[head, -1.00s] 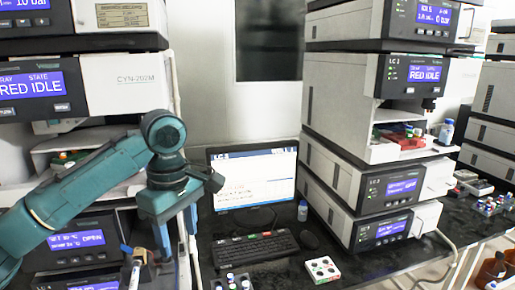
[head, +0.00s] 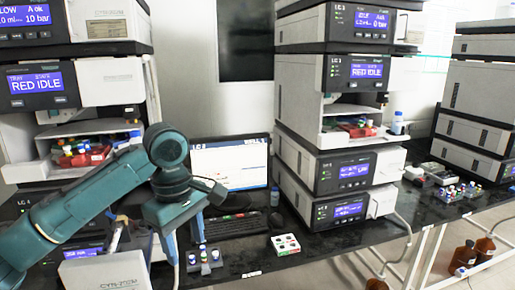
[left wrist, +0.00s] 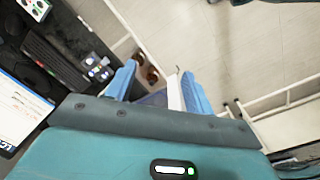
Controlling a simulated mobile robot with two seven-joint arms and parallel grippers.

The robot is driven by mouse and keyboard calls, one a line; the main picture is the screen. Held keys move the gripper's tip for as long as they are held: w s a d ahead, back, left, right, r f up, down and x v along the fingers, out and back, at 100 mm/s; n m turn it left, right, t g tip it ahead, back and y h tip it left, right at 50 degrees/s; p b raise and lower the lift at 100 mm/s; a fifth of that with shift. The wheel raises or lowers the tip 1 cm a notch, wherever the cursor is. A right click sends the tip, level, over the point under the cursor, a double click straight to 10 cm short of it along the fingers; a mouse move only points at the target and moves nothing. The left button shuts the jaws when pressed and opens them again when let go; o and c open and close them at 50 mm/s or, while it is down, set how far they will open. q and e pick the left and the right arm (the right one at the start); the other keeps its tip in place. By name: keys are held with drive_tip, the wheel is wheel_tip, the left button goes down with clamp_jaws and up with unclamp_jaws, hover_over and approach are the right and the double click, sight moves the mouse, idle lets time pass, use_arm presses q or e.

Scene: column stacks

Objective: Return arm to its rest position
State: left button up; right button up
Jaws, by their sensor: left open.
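My left arm (head: 95,205) is bent at the elbow and comes in from the left in the head view. Its teal left gripper (head: 186,240) points down in front of the left column stack and the dark bench. In the left wrist view the two blue fingers of the left gripper (left wrist: 158,72) stand apart, and I see nothing clearly held between them. Beyond the fingers show floor and bench edge. My right gripper is in neither view.
A rack with vials (head: 204,261) sits on the bench just beyond the fingers. A keyboard (head: 235,225), monitor (head: 230,165) and white tray (head: 285,244) are nearby. Column stacks stand left (head: 115,80) and right (head: 297,95). Brown bottles (head: 463,257) are on the floor.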

use_arm(q)
drive_tip(key=s+d+f+m+t+h, duration=0.1)
drive_tip(key=d+f+m+t+h, duration=0.25)
drive_tip(key=f, duration=0.75)
drive_tip(key=s+d+f+m+h, duration=0.1)
drive_tip(key=d+f+m+h, duration=0.4)
drive_tip(key=f, duration=0.6)
drive_tip(key=s+a+f+m+t+y, duration=0.3)
drive_tip(key=s+a+f, duration=0.2)
drive_tip(key=s, duration=0.3)
drive_tip(key=s+a+f+m+t+y, duration=0.3)
drive_tip(key=s+a+f, duration=0.3)
drive_tip(key=s+f, duration=0.2)
drive_tip(key=shift+s, duration=0.55)
drive_tip(key=shift+f+y, duration=0.15)
drive_tip(key=shift+y, duration=0.1)
